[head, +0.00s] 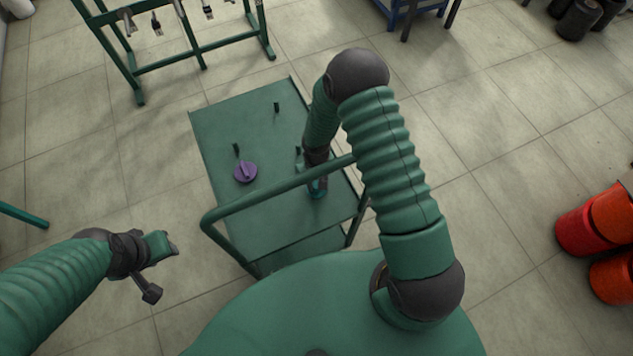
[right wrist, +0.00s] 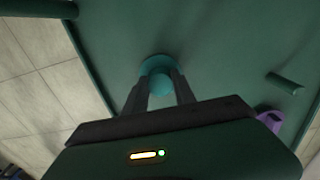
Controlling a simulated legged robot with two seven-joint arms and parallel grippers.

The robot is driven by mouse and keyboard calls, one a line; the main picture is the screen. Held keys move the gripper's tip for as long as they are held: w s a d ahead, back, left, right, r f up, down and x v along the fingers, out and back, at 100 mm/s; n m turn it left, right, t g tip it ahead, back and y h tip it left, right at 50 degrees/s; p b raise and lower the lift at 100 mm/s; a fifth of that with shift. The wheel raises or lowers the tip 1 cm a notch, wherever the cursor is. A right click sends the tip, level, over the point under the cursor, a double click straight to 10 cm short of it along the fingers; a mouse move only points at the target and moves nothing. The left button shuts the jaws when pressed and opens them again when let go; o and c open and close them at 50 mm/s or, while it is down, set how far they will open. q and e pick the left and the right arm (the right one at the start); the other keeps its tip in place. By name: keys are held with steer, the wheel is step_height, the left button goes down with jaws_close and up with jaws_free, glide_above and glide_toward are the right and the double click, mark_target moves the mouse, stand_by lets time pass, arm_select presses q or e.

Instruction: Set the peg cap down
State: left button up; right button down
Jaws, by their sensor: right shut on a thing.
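A teal peg cap (right wrist: 158,82) with a round knob sits between the fingers of my right gripper (right wrist: 158,90), which is shut on the knob. In the head view the teal cap (head: 318,193) shows below the right gripper, over the near right part of the green cart top (head: 228,118). I cannot tell whether its underside touches the surface. A purple cap (head: 246,172) rests on the cart top to the left; part of it shows in the right wrist view (right wrist: 270,119). My left gripper (head: 165,255) is off the cart to the left; its jaw opening is unclear.
Short dark pegs stand on the cart top, at the back (head: 277,107), left (head: 236,148) and right (head: 298,151). The cart's green handle rail (head: 270,192) crosses the near side. A green rack (head: 185,55) stands behind; red bins (head: 580,230) are far right.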

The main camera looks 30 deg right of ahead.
steer(key=c, duration=1)
jaws_free()
steer(key=shift+d, duration=0.15)
steer(key=shift+c, duration=0.2)
step_height(320, 180, up, 12)
steer(key=p, duration=0.1)
steer(key=shift+p, duration=0.3)
